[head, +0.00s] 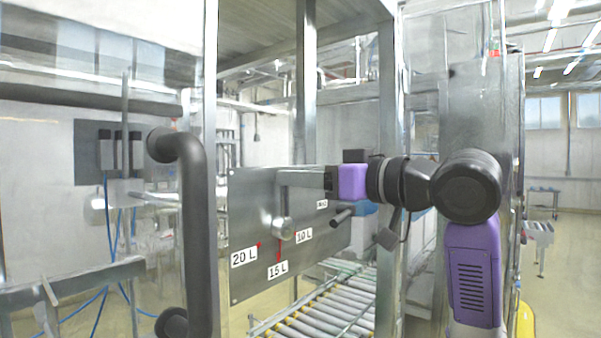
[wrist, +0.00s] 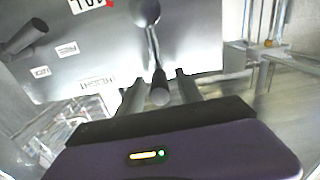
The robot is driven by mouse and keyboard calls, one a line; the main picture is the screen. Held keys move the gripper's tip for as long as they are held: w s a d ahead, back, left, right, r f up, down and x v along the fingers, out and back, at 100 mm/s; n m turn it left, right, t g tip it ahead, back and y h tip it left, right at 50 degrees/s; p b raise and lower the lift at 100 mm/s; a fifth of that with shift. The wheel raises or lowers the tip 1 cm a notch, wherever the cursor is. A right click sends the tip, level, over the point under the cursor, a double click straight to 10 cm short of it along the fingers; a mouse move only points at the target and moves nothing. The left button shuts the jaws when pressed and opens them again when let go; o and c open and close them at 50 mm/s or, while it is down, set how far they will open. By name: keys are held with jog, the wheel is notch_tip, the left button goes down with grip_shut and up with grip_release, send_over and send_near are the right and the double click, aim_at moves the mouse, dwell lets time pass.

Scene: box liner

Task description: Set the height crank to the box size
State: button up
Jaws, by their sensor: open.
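The height crank has a round silver hub (head: 283,229) on a grey panel (head: 250,200) and its arm points up in the head view. The panel has labels 20 L (head: 244,257), 15 L (head: 278,270) and 10 L (head: 304,236) with red marks below the hub. My gripper (head: 284,178) reaches in from the right at the crank's upper end. In the wrist view the crank's handle (wrist: 160,94) lies between my two open fingers (wrist: 160,80), with a gap visible at each side. A HEIGHT label (wrist: 97,87) shows there. I cannot make out a box or its size.
A second dark handle (head: 343,214) sticks out of the panel to the right; it also shows in the wrist view (wrist: 24,38). A roller conveyor (head: 325,302) runs below. A thick dark bar (head: 194,230) and a metal post (head: 305,90) stand near the panel.

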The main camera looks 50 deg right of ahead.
jog(key=shift+w, duration=0.3)
grip_shut()
dwell(1.3)
